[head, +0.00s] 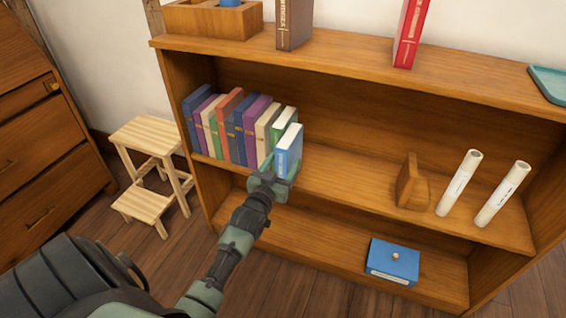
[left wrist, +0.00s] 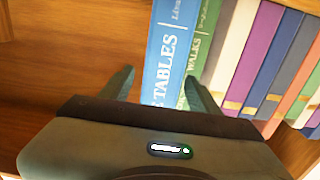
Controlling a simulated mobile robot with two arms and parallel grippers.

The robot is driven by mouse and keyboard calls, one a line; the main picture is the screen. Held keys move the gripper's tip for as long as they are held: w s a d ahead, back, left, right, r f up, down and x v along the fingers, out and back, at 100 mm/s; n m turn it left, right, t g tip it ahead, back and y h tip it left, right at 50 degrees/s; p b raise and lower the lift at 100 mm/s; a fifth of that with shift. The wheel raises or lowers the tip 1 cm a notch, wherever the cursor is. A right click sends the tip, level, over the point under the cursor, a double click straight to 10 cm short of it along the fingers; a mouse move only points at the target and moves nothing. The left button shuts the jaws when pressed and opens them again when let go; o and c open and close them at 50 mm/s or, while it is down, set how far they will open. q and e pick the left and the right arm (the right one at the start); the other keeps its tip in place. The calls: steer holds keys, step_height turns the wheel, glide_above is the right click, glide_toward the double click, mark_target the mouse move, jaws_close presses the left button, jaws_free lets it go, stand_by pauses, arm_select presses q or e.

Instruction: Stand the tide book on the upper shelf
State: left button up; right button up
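The blue tide book (head: 289,150), its spine reading "TABLES" in the left wrist view (left wrist: 166,50), is upright at the right end of the book row on the shelf below the bookcase top (head: 345,180). It sticks out further forward than its neighbours. My left gripper (head: 273,183) is at the book's lower front. In the left wrist view my left gripper's fingers (left wrist: 160,92) are apart, one on each side of the blue spine, with a gap visible on the left. The book's lower end is hidden by my gripper. My right gripper is not in view.
A green book (left wrist: 203,45) stands beside it, then several others. A wooden bookend (head: 412,185) and two white rolls (head: 460,182) stand further right on that shelf, with clear space between. A blue box (head: 393,262) is on the bottom shelf. A step stool (head: 148,135) stands left.

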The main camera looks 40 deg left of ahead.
arm_select(q)
steer(key=shift+s, duration=0.15)
steer(key=p+v, duration=0.4)
steer(key=v, duration=1)
steer(key=shift+s+p, duration=0.25)
steer(key=shift+p, duration=0.15)
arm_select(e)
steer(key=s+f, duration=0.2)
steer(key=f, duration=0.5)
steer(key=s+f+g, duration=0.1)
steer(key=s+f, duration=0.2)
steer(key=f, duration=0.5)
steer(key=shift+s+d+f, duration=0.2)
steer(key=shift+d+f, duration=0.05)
